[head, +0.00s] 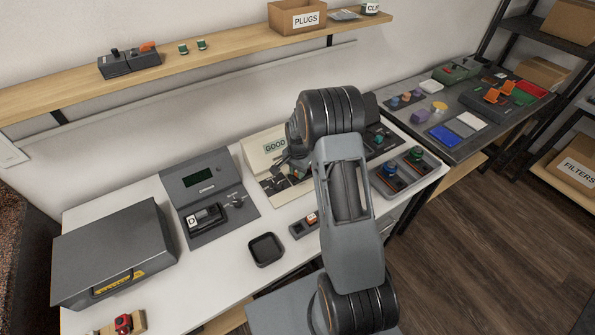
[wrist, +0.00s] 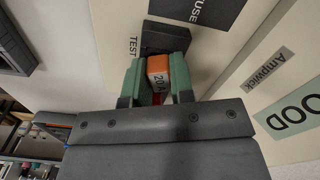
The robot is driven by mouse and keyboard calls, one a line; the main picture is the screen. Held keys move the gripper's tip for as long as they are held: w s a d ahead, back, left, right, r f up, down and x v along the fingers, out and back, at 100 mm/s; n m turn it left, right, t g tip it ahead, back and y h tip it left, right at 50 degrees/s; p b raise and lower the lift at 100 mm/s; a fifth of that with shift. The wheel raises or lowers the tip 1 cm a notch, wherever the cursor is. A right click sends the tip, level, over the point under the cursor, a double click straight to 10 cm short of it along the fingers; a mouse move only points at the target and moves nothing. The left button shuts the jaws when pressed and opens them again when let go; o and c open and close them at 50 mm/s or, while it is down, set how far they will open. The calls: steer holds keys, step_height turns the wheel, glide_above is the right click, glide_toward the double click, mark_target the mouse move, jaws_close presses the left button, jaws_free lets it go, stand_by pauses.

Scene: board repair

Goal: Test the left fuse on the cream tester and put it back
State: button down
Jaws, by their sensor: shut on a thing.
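The cream tester (head: 253,147) stands on the white bench, and its display reads GOOD. In the wrist view, the display (wrist: 297,113) is partly cut off at the right. My gripper (wrist: 157,82) is shut on an orange fuse (wrist: 158,68) marked 20 A, held between green fingertips. The fuse is at the dark test socket (wrist: 165,38) beside the word TEST; how deep it sits cannot be told. In the head view my gripper (head: 296,172) is at the tester's front, partly hidden by my arm. A small dark fuse block (head: 298,231) on the bench holds one orange-and-white fuse (head: 312,218) at its right.
A black square tray (head: 265,249) lies left of the fuse block. A grey tester (head: 205,182) stands left of the cream one. A grey tray (head: 408,171) with coloured parts is at right. A large dark case (head: 113,246) fills the bench's left end.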

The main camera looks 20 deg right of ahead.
steer(key=c, duration=0.6)
jaws_free()
steer(key=shift+r, duration=0.3)
steer(key=shift+r+p, duration=0.85)
steer(key=shift+r, duration=0.4)
steer(key=shift+r, duration=0.15)
steer(key=shift+r+p, duration=1.85)
steer(key=shift+r, duration=1)
